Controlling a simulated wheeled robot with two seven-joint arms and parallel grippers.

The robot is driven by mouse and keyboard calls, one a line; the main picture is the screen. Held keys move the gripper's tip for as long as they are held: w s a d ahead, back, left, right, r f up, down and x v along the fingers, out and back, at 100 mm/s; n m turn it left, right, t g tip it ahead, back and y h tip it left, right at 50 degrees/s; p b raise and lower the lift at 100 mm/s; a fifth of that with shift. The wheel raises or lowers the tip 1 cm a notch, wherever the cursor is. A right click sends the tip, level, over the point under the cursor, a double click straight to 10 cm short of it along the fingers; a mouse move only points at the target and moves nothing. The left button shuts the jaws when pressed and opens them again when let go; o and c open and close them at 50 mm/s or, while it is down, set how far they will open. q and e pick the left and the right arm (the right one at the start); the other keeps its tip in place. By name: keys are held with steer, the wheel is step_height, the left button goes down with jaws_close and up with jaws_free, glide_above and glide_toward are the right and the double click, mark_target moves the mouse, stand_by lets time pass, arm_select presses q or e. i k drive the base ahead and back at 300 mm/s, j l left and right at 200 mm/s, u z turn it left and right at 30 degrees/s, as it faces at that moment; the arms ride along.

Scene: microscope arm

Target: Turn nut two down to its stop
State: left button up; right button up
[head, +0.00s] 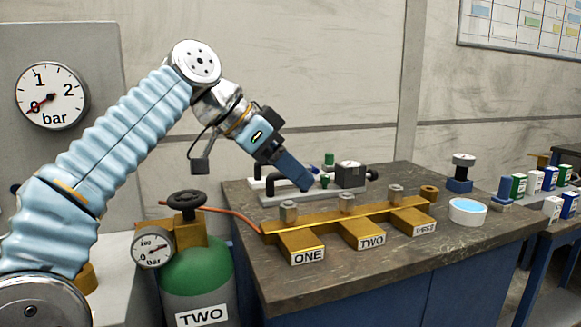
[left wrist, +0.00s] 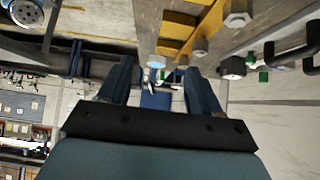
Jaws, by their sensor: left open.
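A brass manifold (head: 345,215) lies on the bench with blocks labelled ONE (head: 307,257), TWO (head: 371,241) and a third. Nut two (head: 346,202) is a silver hex nut on top, behind the TWO label. Similar nuts stand at one (head: 288,211) and three (head: 396,193). My left gripper (head: 298,178) is above and behind the manifold, left of nut two and apart from it. In the left wrist view its fingers (left wrist: 157,78) are spread with nothing between them. Hex nuts show there too, but I cannot tell which is which. My right gripper is out of view.
A grey fixture with black handles (head: 310,187) stands behind the manifold, close to my left gripper. A white dish with blue liquid (head: 467,209) stands right of the manifold. A green cylinder (head: 195,275) with a gauge stands left of the bench. The bench front (head: 400,260) is clear.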

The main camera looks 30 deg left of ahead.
mark_target(346, 200)
steer(key=k, duration=1)
